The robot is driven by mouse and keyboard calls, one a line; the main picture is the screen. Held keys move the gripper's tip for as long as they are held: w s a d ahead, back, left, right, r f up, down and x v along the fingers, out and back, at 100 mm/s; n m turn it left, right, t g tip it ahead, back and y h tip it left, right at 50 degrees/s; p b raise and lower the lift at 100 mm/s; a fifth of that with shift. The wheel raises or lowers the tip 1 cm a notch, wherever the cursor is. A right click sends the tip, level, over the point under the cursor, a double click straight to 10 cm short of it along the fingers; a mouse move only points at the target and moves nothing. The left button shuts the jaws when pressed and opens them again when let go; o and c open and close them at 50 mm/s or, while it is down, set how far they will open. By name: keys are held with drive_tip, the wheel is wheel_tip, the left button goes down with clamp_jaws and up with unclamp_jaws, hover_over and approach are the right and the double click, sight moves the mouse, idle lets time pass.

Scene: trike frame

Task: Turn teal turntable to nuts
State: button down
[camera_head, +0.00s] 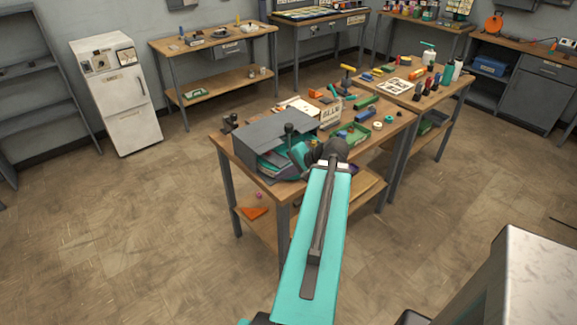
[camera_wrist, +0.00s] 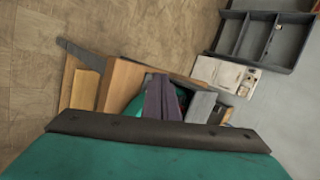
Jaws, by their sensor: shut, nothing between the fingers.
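The teal turntable (camera_head: 268,165) sits under a grey angular cover (camera_head: 262,138) on the near left corner of the workbench. Only part of its teal top shows through the cover's open front; its compartments, and where the nuts are, cannot be made out. My teal arm reaches over the bench. My gripper (camera_head: 288,174), with dark purplish fingers, is at the cover's opening, close to the turntable; contact cannot be told. In the wrist view, the shut, empty fingers (camera_wrist: 163,98) stand in front of a teal patch (camera_wrist: 143,104), with the grey cover (camera_wrist: 202,105) to the right.
A dark knob or lever (camera_head: 289,130) stands by the cover. A green tray (camera_head: 353,133), a white sign (camera_head: 330,112) and several small tools crowd the bench to the right. An orange triangular piece (camera_head: 254,212) lies on the lower shelf. The floor to the left is clear.

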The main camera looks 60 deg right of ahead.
drive_tip(key=s+d+r+m+h, duration=0.1)
drive_tip(key=s+d+r+h, duration=0.1)
drive_tip(key=s+d, duration=0.3)
drive_tip(key=s+r, duration=0.1)
drive_tip(key=s, duration=0.2)
drive_tip(key=shift+s+d+r+m, duration=0.25)
drive_tip(key=shift+d+r+m, duration=0.05)
drive_tip(key=shift+d, duration=0.1)
drive_tip(key=shift+w, duration=0.1)
drive_tip(key=p, duration=0.3)
approach(281, 168)
drive_tip(key=shift+f, duration=1.7)
drive_tip(key=shift+w+d+f+p, duration=0.15)
drive_tip(key=shift+w+p, duration=0.2)
drive_tip(key=shift+w, duration=0.25)
drive_tip(key=shift+w+d+r+p, duration=0.1)
drive_tip(key=shift+w+p, duration=0.25)
drive_tip(key=shift+w, duration=0.3)
drive_tip(key=shift+w+d+f, duration=0.1)
drive_tip(key=shift+w+f, duration=0.05)
drive_tip(key=shift+w, duration=0.5)
